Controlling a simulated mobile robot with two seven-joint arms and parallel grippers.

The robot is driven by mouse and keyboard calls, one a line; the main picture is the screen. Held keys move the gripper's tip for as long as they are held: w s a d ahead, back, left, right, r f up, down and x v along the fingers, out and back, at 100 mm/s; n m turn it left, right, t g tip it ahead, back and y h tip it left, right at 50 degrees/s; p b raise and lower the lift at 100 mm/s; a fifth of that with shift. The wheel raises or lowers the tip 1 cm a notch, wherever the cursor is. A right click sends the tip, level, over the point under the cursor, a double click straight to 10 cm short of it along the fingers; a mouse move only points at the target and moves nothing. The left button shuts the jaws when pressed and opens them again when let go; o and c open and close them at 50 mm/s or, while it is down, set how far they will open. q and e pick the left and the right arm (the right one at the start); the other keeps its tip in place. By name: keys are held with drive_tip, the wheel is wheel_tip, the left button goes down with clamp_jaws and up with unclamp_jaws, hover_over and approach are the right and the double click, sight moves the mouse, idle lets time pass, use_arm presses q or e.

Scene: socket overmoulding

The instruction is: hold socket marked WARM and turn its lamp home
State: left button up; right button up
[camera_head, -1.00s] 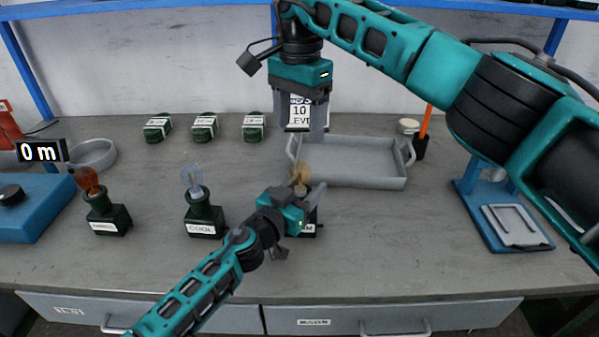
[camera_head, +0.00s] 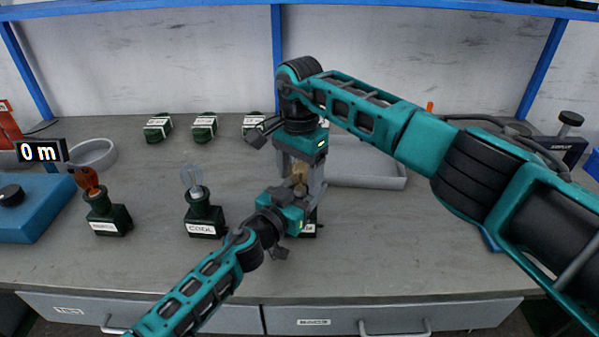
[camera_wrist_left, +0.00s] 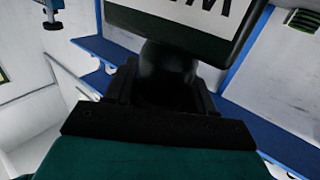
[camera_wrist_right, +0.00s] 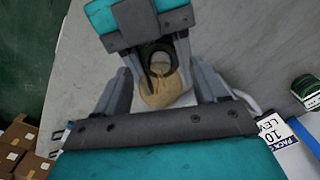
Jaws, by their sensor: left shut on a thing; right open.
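The WARM socket (camera_head: 309,229) stands upright on the bench, mostly hidden behind my left gripper (camera_head: 308,205), which is shut on it. In the left wrist view the socket's label (camera_wrist_left: 195,8) shows only a final M, close above the jaws. An amber lamp (camera_head: 299,174) sits at the top of the socket. My right gripper (camera_head: 300,180) points down from above, open, with its fingers on either side of the lamp. In the right wrist view the lamp (camera_wrist_right: 160,88) lies between the fingers; whether they touch it I cannot tell.
Dark green labelled blocks (camera_head: 204,127) line the back. A grey tray (camera_head: 368,181) lies behind my right gripper. Bench front right is clear.

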drive_tip(key=shift+c, duration=0.4)
drive_tip(key=c, duration=1)
drive_tip(key=shift+m, duration=0.4)
drive_tip(key=m, duration=0.3)
drive_tip(key=shift+m, duration=0.4)
drive_tip(key=shift+w+a+r+m, duration=0.1)
drive_tip(key=shift+r+m, duration=0.05)
drive_tip(key=shift+m, duration=2.15)
drive_tip(key=o, duration=1.1)
drive_tip(key=shift+c, duration=0.2)
